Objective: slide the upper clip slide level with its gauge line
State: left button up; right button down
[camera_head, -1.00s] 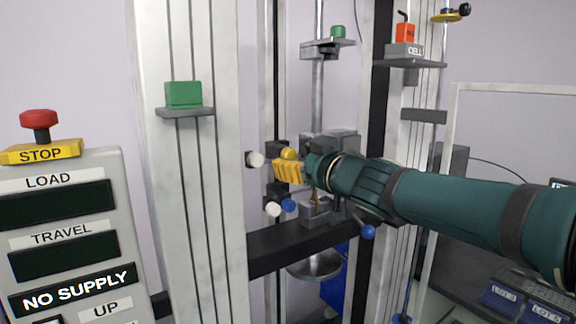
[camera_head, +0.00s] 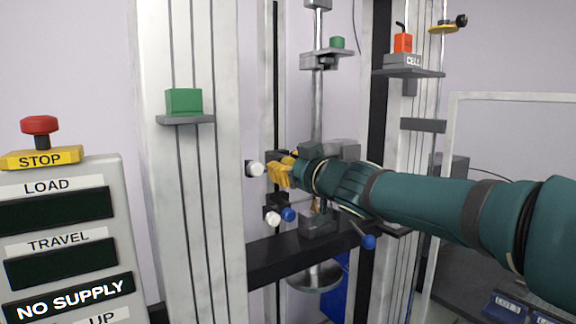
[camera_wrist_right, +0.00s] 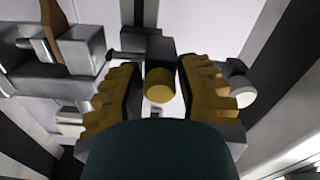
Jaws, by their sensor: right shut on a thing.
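The upper clip slide (camera_head: 277,155) is a small dark block on a dark upright rail in the head view. It also shows in the right wrist view (camera_wrist_right: 158,52), with its round yellow knob (camera_wrist_right: 159,86) facing me. My right gripper (camera_head: 280,172) has its yellow fingers around this knob and is shut on it; the fingers (camera_wrist_right: 159,92) stand on both sides of it in the wrist view. In the head view the fingers hide most of the knob. I cannot make out the gauge line. My left gripper is not in view.
A lower dark slide (camera_head: 275,202) with a blue knob (camera_head: 288,214) sits below on the same rail. A white cylinder (camera_head: 256,169) sticks out left of my fingers. A wide pale column (camera_head: 215,220) stands left, and a dark crossbeam (camera_head: 275,258) runs below.

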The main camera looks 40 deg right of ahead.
aim_at(289, 209)
notch_tip(289, 209, down, 6)
jog(key=b, duration=0.4)
jog(key=shift+r, duration=0.1)
jog(key=c, duration=1)
grip_release()
jog(key=shift+o, duration=1.4)
jog(key=shift+d, duration=0.1)
jog(key=shift+s, duration=0.1)
